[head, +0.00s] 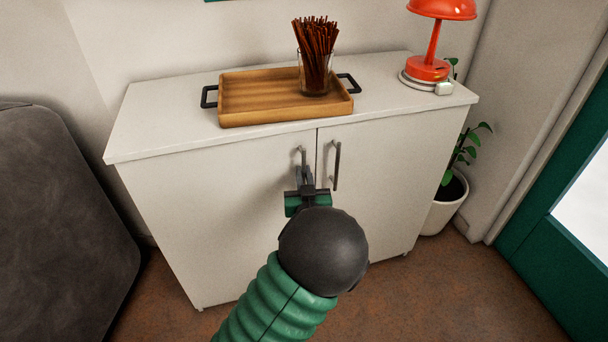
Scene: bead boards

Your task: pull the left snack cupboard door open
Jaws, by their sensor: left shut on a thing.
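The white snack cupboard (145,160) stands against the wall with two doors side by side. The left door (220,200) looks flush with the right door (380,170). My left gripper (303,170) is at the left door's vertical metal handle (302,152), shut on it. The handle's top end shows above the fingers; its lower part is hidden by the gripper. The right door's handle (337,165) is free, just right of my gripper. My right gripper is not in view.
On the cupboard top are a wooden tray (255,98) holding a glass of brown sticks (316,65) and a red lamp (430,65). A potted plant (445,205) stands at the right. A dark grey padded piece (60,210) stands at the left. Floor shows in front.

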